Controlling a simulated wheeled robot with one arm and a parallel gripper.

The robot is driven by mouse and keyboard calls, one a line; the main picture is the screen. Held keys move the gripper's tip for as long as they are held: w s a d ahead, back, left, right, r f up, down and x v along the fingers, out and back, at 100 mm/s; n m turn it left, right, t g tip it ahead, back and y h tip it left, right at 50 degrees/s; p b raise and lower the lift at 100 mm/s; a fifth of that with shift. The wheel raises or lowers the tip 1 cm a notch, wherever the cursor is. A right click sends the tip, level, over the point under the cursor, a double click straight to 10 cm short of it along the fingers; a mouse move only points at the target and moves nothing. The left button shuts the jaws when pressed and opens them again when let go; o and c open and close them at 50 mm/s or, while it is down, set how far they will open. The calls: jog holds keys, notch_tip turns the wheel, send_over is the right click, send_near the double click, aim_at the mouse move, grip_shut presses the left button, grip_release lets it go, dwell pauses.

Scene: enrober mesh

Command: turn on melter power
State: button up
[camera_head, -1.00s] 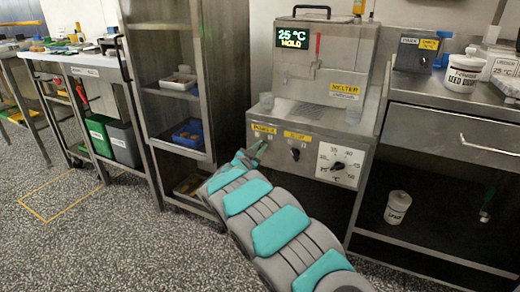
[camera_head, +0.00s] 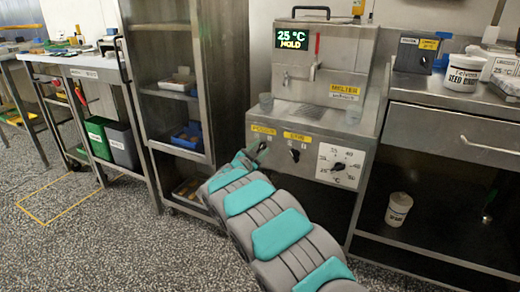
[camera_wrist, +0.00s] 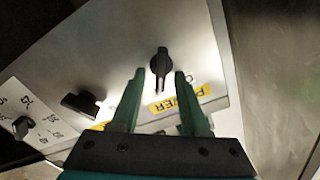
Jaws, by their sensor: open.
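In the wrist view the power knob (camera_wrist: 160,63) stands just beyond and between the two green fingertips of my gripper (camera_wrist: 158,75). The fingers are open, one on each side of the knob's line, with no clear contact. In the head view my arm largely hides the gripper at the panel's left end.
A steel shelf rack (camera_head: 172,100) stands close to the left of the melter. A steel bench with a drawer (camera_head: 455,135) stands to the right, with a white seed tub (camera_head: 463,72) on top. Speckled floor is clear at left.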

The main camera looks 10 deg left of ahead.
jog(key=shift+s+a, duration=0.1)
jog(key=v, duration=0.7)
jog(key=shift+s+b, duration=0.25)
jog(key=shift+b, duration=0.05)
jog(key=shift+r, duration=0.1)
